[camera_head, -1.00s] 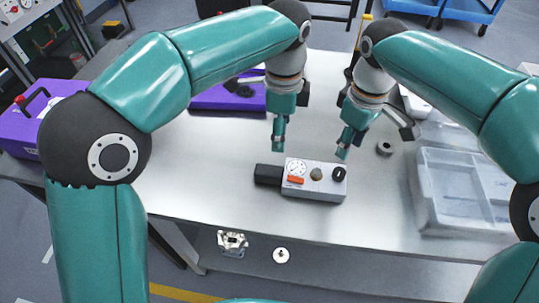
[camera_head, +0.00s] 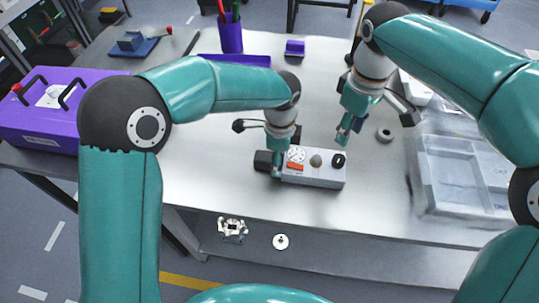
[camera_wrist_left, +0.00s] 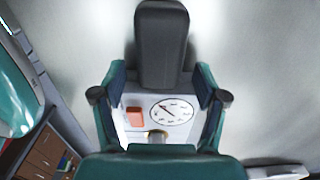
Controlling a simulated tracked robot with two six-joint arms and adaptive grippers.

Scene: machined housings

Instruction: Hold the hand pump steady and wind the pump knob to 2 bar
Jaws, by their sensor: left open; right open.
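The hand pump (camera_head: 320,181) is a light grey box lying on the table, with a round white dial (camera_head: 296,154), an orange-red patch (camera_head: 295,167), a brass-coloured knob (camera_head: 316,160) and a black knob (camera_head: 338,160) on top. A black grip (camera_head: 262,161) extends from its left end. My left gripper (camera_head: 277,171) is open at the pump's left end. In the left wrist view its fingers (camera_wrist_left: 158,82) stand either side of the pump near the dial (camera_wrist_left: 172,111) and black grip (camera_wrist_left: 164,45); contact cannot be told. My right gripper (camera_head: 343,136) is open and empty, above and behind the black knob.
A clear compartment tray (camera_head: 433,212) stands at the right, with a small dark ring (camera_head: 384,135) near it. A purple case (camera_head: 40,133) is at the far left and a purple pen cup (camera_head: 230,38) at the back. The table left of the pump is clear.

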